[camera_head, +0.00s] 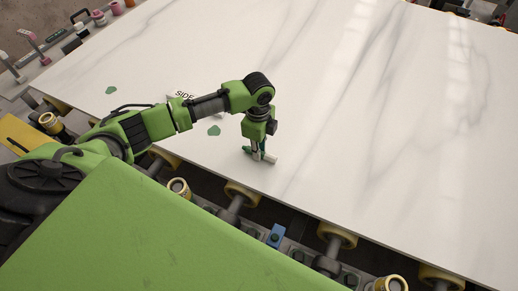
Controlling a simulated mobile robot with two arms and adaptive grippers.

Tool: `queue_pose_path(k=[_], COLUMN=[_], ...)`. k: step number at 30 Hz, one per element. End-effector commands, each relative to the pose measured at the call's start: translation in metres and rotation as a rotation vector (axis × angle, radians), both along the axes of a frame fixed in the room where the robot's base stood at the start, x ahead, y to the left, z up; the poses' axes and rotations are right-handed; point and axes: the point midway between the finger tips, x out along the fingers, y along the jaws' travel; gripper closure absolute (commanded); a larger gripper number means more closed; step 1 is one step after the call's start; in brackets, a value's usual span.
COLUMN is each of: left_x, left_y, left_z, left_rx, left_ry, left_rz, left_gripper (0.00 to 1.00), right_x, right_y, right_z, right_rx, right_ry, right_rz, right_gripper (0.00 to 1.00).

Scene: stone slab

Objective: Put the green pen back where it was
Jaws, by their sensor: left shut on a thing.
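My left gripper (258,156) points down at the near edge of the white marbled slab (370,110). It is shut on a small, partly hidden object with green showing, which looks like the green pen (262,147). A pale, short piece shows at the fingertips, close to or touching the slab; I cannot tell which. The pen's exact outline is too small to make out. My right gripper is not in view.
Two green blotches (213,130) and a label reading "SIDE" (184,96) are on the slab. Rollers (243,193) and a blue block (277,235) line its near edge. Small tools and bottles (98,17) stand on a rail at the upper left. The slab's right part is clear.

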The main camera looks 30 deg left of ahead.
Motion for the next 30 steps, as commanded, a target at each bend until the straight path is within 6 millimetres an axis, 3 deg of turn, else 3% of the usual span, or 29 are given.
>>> queue_pose_path(k=[1, 2, 3, 4, 17, 30], left_x=[0.000, 0.000, 0.000, 0.000, 0.000, 0.001], left_y=[0.000, 0.000, 0.000, 0.000, 0.000, 0.001], left_z=[-0.002, -0.002, -0.002, -0.002, 0.005, 0.090], left_rx=[0.000, 0.000, 0.000, 0.000, 0.000, -0.001], left_ry=[0.001, 0.000, 0.000, 0.000, -0.001, -0.003], left_rz=[0.000, 0.000, 0.000, 0.000, 0.001, -0.001], left_gripper=[1.00, 0.82, 0.71, 0.67, 0.67, 0.67], right_x=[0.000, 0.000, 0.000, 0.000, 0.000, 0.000], right_y=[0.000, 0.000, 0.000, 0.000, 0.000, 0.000], right_z=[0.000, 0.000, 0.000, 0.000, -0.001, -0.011], right_rx=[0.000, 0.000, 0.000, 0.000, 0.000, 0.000], right_ry=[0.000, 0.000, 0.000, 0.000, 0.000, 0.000], right_rz=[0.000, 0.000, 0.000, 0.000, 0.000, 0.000], right_gripper=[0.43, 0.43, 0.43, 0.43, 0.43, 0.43])
